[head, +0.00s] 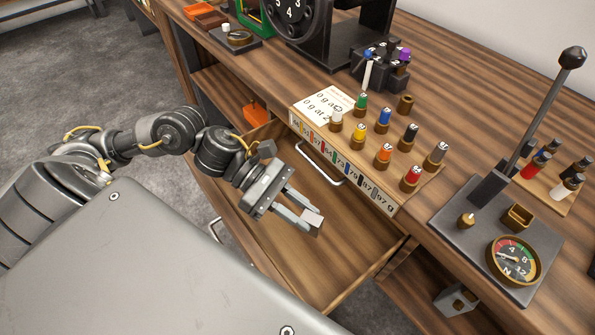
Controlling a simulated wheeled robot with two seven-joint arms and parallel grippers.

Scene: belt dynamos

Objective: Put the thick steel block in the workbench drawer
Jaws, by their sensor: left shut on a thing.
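My left gripper (308,212) is shut on a small pale grey steel block (313,217), which shows between its fingertips. The fingers partly hide the block, so its thickness is hard to judge. The workbench drawer (345,258) is pulled open below the bench top. Its wooden inside looks bare where I see it. The gripper and block are over the open drawer; I cannot tell how high above its floor. My right gripper is not in view.
The bench top (465,105) carries a rack of coloured weights (385,150), a lever device with a gauge (513,262) and a black dial machine (300,20). A metal handle (320,170) sticks out near the drawer.

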